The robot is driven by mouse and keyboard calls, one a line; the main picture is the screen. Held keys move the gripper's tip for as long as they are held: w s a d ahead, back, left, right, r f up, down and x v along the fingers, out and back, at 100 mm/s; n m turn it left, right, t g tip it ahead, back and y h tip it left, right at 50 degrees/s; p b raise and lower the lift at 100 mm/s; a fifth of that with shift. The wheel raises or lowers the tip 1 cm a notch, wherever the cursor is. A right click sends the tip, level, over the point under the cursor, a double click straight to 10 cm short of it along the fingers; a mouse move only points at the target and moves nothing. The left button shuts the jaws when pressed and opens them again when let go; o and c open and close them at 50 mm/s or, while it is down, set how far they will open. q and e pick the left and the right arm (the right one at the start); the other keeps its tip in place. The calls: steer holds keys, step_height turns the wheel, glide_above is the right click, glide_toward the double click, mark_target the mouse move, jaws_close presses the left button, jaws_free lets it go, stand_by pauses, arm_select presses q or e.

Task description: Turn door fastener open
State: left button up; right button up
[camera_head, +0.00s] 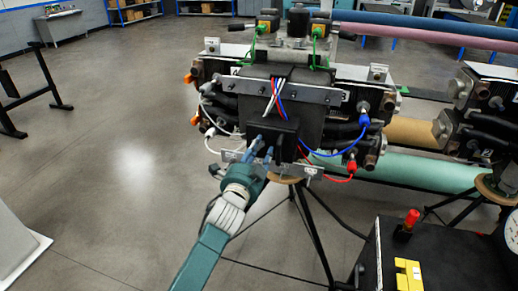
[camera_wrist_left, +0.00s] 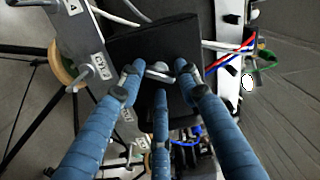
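The door fastener, a small grey metal handle (camera_wrist_left: 160,72), sits on a black box (camera_wrist_left: 183,35) in the left wrist view. The same black box (camera_head: 284,130) hangs on the front of the turbine stand in the head view; the fastener there is hidden or too small to make out. My left gripper (camera_head: 262,146) is at the lower front of this box. In the left wrist view, the blue fingers of my left gripper (camera_wrist_left: 159,75) are spread around the handle, with gaps between tips and handle. Contact with the box cannot be told. My right gripper is not in view.
Red, white and blue cables (camera_head: 277,98) run above the box, and blue and red hoses (camera_head: 345,152) loop to its right. A black tripod leg (camera_head: 312,235) stands below. A dark unit with a red knob (camera_head: 411,218) is at the lower right.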

arm_select(q)
steer(key=shift+o, duration=0.8)
steer(key=shift+a, duration=0.1)
steer(key=p+v, duration=0.2)
steer(key=shift+s+a, duration=0.2)
steer(key=shift+s, duration=0.15)
steer(key=shift+p+v, duration=0.5)
steer(key=shift+v, duration=0.65)
steer(key=shift+f, duration=0.1)
